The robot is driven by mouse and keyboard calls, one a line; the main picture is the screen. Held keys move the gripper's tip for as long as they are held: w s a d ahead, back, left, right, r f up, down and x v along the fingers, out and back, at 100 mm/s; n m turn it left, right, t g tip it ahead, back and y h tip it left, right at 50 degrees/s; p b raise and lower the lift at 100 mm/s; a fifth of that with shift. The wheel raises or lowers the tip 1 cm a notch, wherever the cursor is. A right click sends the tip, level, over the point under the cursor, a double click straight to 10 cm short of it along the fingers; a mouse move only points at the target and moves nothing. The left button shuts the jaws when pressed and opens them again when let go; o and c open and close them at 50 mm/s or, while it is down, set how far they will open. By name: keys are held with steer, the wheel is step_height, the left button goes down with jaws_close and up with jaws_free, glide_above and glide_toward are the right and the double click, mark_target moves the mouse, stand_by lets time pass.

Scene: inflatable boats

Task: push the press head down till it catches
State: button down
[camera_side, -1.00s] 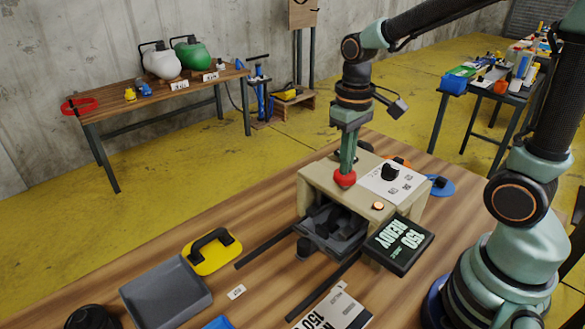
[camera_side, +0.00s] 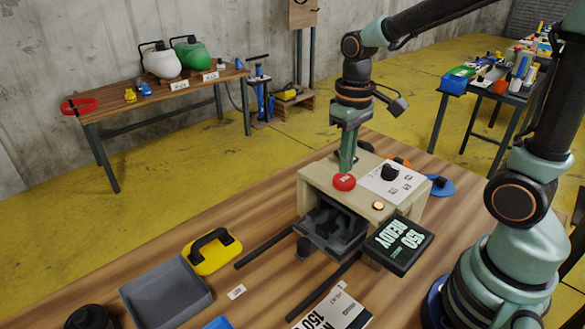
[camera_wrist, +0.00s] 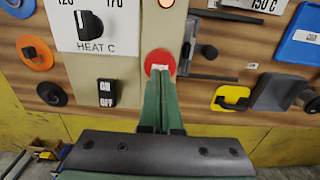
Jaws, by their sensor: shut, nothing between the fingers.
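The press is a beige box (camera_side: 312,190) on the wooden table, with a red round cap (camera_side: 344,183) on its top. Dark grey parts (camera_side: 333,224) show in its front opening. My gripper (camera_side: 347,170) is shut and empty, pointing down, with its fingertips at the cap's far edge in the side view. In the wrist view, my gripper (camera_wrist: 157,75) overlaps the lower part of the red cap (camera_wrist: 160,57), whose pale label shows just beyond the tips. I cannot tell whether the tips touch it. A display (camera_side: 400,243) beside the opening reads 150 READY.
A heat dial (camera_side: 390,172) and a lit round lamp (camera_side: 378,206) are on the press top. Two dark rails (camera_side: 265,247) run out in front.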

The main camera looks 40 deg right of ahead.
steer(key=shift+r, duration=2.15)
steer(key=shift+s+a+r+t, duration=0.25)
steer(key=shift+s+r+t, duration=0.65)
steer(key=shift+t, duration=0.5)
steer(key=shift+s+a+r+t, duration=0.25)
steer(key=shift+s+r+t, duration=0.6)
steer(key=shift+t, duration=0.55)
stand_by(0.9)
